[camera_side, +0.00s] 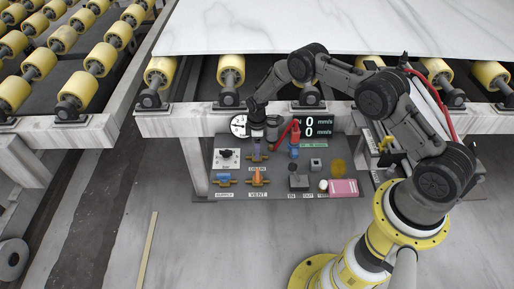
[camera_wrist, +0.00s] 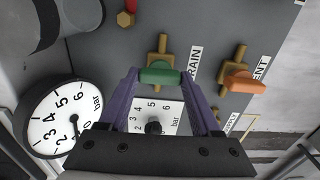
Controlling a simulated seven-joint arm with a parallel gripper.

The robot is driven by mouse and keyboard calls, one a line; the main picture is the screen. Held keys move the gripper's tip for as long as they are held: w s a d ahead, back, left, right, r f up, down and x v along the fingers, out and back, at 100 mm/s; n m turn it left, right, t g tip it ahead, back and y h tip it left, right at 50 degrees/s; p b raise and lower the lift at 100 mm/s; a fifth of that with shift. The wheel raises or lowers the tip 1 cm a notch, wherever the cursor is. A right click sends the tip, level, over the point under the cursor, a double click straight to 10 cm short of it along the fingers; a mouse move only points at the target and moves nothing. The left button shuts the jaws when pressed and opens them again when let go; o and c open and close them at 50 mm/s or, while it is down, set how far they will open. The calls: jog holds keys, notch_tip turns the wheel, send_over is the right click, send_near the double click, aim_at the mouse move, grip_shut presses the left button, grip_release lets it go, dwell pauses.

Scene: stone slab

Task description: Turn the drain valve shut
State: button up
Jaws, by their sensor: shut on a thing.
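The drain valve has a green handle (camera_wrist: 160,76) on a brass pipe body (camera_wrist: 161,46), beside a DRAIN label (camera_wrist: 195,63) in the wrist view. The handle lies across the pipe. My gripper (camera_wrist: 159,78) has its purple fingers shut on the two ends of the green handle. In the side view my gripper (camera_side: 257,149) reaches down over the drain valve from above, and the handle is mostly hidden there; the DRAIN label (camera_side: 257,169) shows below it.
The vent valve's orange handle (camera_wrist: 243,84) is close on the right. A round bar gauge (camera_wrist: 62,118) and a square bar dial (camera_wrist: 153,117) are nearby. In the side view, a blue supply handle (camera_side: 224,178), a pink block (camera_side: 343,187) and a red lever (camera_side: 285,134) sit on the panel.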

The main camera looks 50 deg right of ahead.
jog(key=o, duration=1.4)
notch_tip(320, 180, up, 14)
jog(key=shift+f, duration=0.1)
